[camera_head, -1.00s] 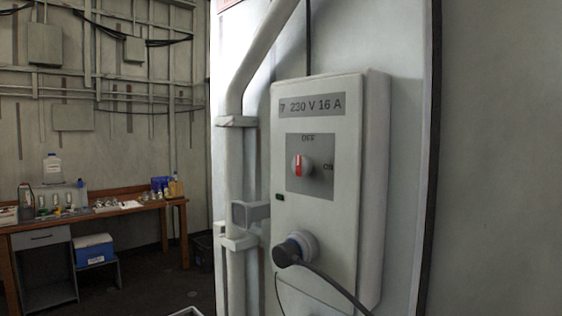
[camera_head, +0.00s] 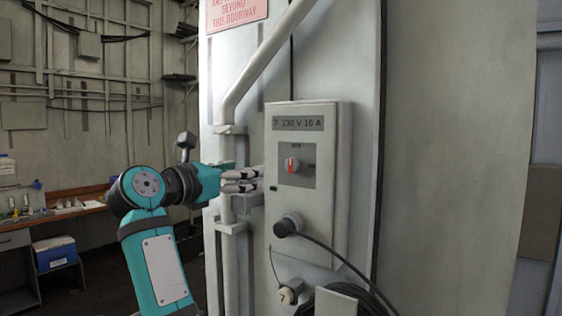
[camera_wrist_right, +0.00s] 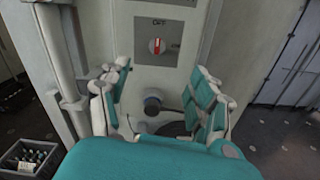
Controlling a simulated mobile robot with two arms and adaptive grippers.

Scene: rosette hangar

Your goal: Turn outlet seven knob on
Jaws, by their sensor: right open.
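Outlet seven is a light grey box (camera_head: 332,225) on the wall panel, labelled 7 230 V 16 A. My right gripper (camera_head: 260,180) is just left of the knob in the head view, at the box's left edge. In the right wrist view its two fingers (camera_wrist_right: 161,70) are spread wide and empty, with the knob beyond them and no contact visible. My left gripper is not seen.
A dark plug (camera_head: 286,227) with a cable sits in the box below the knob. A vertical pipe (camera_head: 228,245) runs left of the box. A coiled black cable (camera_head: 370,300) hangs below. A crate of bottles (camera_wrist_right: 32,158) stands on the floor at left.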

